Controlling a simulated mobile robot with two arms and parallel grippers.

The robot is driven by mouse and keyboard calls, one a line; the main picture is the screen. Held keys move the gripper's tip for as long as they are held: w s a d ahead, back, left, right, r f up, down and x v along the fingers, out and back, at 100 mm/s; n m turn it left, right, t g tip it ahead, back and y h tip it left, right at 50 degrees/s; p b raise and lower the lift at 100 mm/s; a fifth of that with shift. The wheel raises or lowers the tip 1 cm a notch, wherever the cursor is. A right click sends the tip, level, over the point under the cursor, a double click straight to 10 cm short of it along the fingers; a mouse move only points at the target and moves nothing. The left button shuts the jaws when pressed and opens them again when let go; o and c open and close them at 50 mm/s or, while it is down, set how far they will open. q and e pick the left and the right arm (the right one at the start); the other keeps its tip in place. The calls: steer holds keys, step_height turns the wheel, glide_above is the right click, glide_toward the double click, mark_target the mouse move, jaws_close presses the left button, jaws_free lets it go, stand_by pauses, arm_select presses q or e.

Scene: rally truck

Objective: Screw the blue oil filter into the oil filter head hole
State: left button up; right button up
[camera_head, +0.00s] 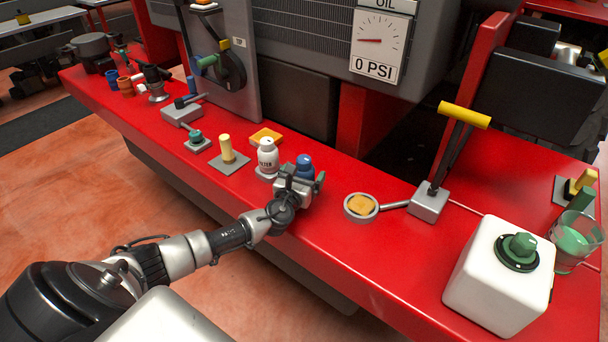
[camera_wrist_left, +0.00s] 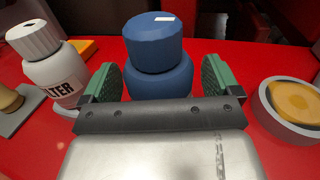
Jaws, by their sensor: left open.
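The blue oil filter (camera_head: 305,166), a rounded bottle shape with a narrower top, stands upright on the red surface. It also shows in the left wrist view (camera_wrist_left: 155,62). My left gripper (camera_head: 299,180) is open, with its green finger pads on either side of the filter's body. In the left wrist view a gap shows beside the left pad; whether the right pad touches is unclear. The filter's lower part is hidden by the gripper. I cannot identify the oil filter head hole with certainty. My right gripper is not in view.
A white bottle marked FILTER (camera_head: 267,158) stands close to the left of the gripper. A grey ring with orange inside (camera_head: 361,207) lies to the right, near a yellow-handled lever (camera_head: 464,115). A white canister (camera_head: 499,275) stands farther right. Red surface between gripper and ring is clear.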

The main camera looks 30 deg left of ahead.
arm_select(q)
steer(key=shift+c, duration=0.3)
steer(key=c, duration=1.1)
steer(key=shift+r, duration=0.15)
